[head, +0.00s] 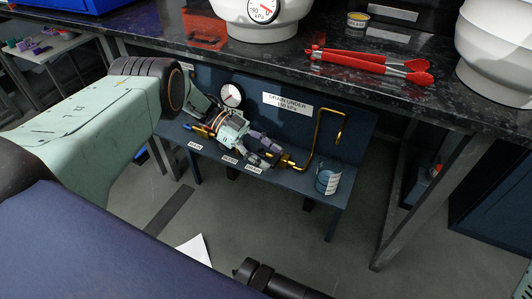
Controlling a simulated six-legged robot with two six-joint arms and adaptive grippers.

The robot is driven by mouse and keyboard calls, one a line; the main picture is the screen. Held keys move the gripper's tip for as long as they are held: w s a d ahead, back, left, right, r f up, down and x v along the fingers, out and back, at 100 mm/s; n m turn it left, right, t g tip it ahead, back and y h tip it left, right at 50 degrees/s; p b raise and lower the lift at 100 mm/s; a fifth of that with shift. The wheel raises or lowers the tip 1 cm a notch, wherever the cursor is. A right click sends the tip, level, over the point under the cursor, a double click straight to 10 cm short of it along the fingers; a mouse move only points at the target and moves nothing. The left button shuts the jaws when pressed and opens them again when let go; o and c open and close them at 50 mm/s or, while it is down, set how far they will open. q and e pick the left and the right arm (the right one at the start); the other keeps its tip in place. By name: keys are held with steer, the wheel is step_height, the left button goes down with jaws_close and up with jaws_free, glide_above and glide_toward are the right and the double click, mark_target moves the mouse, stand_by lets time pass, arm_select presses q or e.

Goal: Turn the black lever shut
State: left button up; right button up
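My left gripper (270,153) reaches in from the left, over the low dark-blue shelf (318,188) under the bench. Its grey fingers are at the brass pipework (296,163), in front of the blue back panel. Whether they touch it, and how far apart they are, is too small to tell. I cannot make out a black lever; the gripper covers part of the pipework where one may be. A blue handle (204,131) shows left of the gripper. My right gripper is not in view.
A small gauge (232,95) and a drain sign (287,104) are on the panel. The dark bench top (300,69) overhangs the shelf and carries red-handled tools (375,63). Floor in front is mostly clear.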

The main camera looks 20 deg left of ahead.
arm_select(q)
steer(key=shift+o, duration=1.3)
steer(key=shift+v, duration=3.75)
steer(key=shift+f, duration=0.1)
